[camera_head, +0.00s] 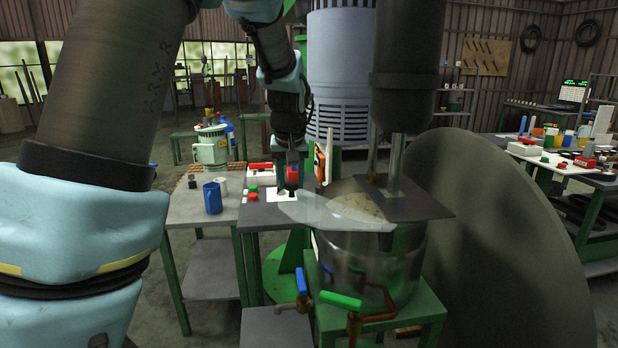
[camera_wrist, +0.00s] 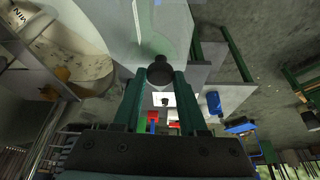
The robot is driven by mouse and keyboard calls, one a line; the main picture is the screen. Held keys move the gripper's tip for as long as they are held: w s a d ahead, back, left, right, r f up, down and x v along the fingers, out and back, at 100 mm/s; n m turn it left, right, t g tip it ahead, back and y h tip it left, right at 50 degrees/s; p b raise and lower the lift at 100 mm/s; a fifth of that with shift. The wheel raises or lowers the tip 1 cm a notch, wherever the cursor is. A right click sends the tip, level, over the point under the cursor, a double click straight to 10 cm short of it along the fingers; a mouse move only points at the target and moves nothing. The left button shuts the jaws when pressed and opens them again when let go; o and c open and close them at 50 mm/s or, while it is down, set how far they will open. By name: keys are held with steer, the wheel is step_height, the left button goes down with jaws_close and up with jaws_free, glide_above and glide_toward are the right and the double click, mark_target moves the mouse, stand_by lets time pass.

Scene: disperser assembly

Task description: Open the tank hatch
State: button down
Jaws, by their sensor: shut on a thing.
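The metal tank (camera_head: 375,265) stands on a green frame, with a dark fixed plate (camera_head: 415,205) over the right side of its top. The pale, shiny hatch (camera_head: 345,217) reaches out past the tank's left rim. Part of the tank's mouth is uncovered, and beige contents (camera_head: 362,204) show inside; they also show in the wrist view (camera_wrist: 70,45). My gripper (camera_head: 291,187) is at the hatch's left end. In the wrist view, its green fingers are shut on the dark hatch knob (camera_wrist: 160,72). The hatch's exact tilt is hard to tell.
A dark mixer column (camera_head: 408,70) with a shaft rises above the tank. A table with a blue mug (camera_head: 212,197) and small red and green parts stands to the left. Blue (camera_head: 301,281) and green (camera_head: 341,300) valve handles sit in front. A large grey disc (camera_head: 490,240) fills the right.

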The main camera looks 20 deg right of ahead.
steer(key=shift+s+a+n+y, duration=0.3)
steer(key=shift+s+a+n, duration=0.7)
steer(key=shift+s+a, duration=0.5)
steer(key=shift+c, duration=2.2)
jaws_free()
steer(key=b+v, duration=0.2)
steer(key=v, duration=0.9)
steer(key=shift+s+f, duration=0.1)
steer(key=shift+f, duration=0.05)
